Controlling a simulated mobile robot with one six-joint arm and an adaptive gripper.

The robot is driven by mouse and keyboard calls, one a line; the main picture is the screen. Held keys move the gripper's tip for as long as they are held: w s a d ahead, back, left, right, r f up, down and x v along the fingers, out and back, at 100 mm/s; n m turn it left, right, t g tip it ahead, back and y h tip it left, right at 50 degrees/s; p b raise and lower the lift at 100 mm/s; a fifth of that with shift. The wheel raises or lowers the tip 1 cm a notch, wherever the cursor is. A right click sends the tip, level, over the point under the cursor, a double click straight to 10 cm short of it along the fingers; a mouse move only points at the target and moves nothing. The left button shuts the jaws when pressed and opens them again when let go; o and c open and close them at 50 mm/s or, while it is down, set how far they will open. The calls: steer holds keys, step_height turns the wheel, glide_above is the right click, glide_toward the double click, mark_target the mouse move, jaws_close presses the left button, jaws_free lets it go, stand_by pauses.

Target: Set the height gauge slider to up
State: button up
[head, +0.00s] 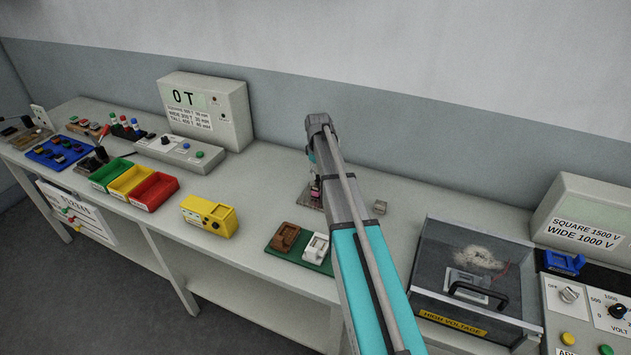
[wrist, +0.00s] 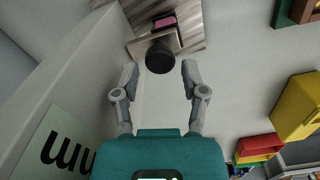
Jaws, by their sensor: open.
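The height gauge seems to be the small device on a brown-grey plate (head: 310,196), mostly hidden behind my arm in the head view. In the wrist view its grained base plate (wrist: 190,36) is at the top, with a pink part (wrist: 165,22) and a round black knob (wrist: 159,57). I cannot tell the slider's position. My gripper (wrist: 160,78) is open and empty, with one finger on each side just short of the black knob. The knob lies centred ahead of the gap, apart from both fingertips. In the head view my gripper is hidden behind my arm.
A pale upright panel marked "mm" (wrist: 65,145) stands close on the left in the wrist view. A yellow box (head: 208,215) and a green board (head: 290,258) with brown and white fixtures are left of my arm. A clear-lidded high-voltage box (head: 475,270) is to the right.

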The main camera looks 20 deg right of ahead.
steer(key=shift+f+b, duration=0.5)
steer(key=shift+f, duration=0.3)
jaws_close()
